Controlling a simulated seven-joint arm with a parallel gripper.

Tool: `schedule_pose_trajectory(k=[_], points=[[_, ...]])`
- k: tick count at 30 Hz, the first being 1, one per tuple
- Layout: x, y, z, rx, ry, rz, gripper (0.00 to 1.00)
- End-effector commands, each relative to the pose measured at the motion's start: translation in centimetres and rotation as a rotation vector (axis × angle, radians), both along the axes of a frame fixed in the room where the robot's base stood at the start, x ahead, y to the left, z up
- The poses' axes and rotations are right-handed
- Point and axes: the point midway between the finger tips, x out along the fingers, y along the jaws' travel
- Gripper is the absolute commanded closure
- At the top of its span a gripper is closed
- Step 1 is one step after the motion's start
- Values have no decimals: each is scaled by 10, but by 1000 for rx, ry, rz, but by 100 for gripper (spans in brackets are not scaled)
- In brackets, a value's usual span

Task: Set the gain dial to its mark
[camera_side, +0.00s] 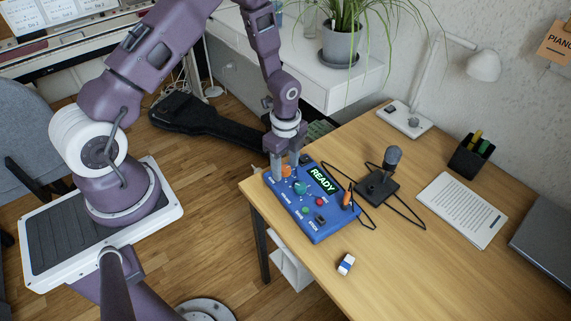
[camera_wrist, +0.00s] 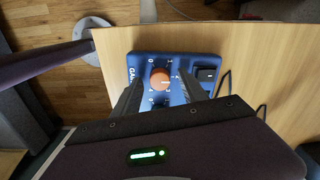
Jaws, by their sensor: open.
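The gain dial is an orange knob (camera_wrist: 160,78) on a blue control box (camera_side: 322,226), with white numbers around it and lettering that starts "GA" beside it. A short pale line on the knob points to the right in the wrist view. I cannot tell which number is its mark. In the side view the knob (camera_side: 286,171) is partly hidden by my fingers. My gripper (camera_side: 285,168) points down over that corner of the box. In the wrist view my gripper (camera_wrist: 163,88) is open, one finger on each side of the knob, with visible gaps.
The box also carries a teal knob (camera_side: 300,188), coloured buttons, an orange-tipped lever (camera_side: 347,195) and a green READY display (camera_side: 323,181). A microphone (camera_side: 391,160) on a dark base and its cable are to the right. An eraser (camera_side: 346,264) lies in front. The desk edge is close.

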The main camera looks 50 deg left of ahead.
Motion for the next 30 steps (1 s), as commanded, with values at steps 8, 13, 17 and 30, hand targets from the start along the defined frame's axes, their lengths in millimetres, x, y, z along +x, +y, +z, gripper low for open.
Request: schedule_pose_trajectory(k=[8, 13, 17, 30], points=[[0, 0, 0, 0, 0, 0, 63], [0, 0, 0, 0, 0, 0, 97], [0, 0, 0, 0, 0, 1, 100], [0, 0, 0, 0, -1, 162, 100]])
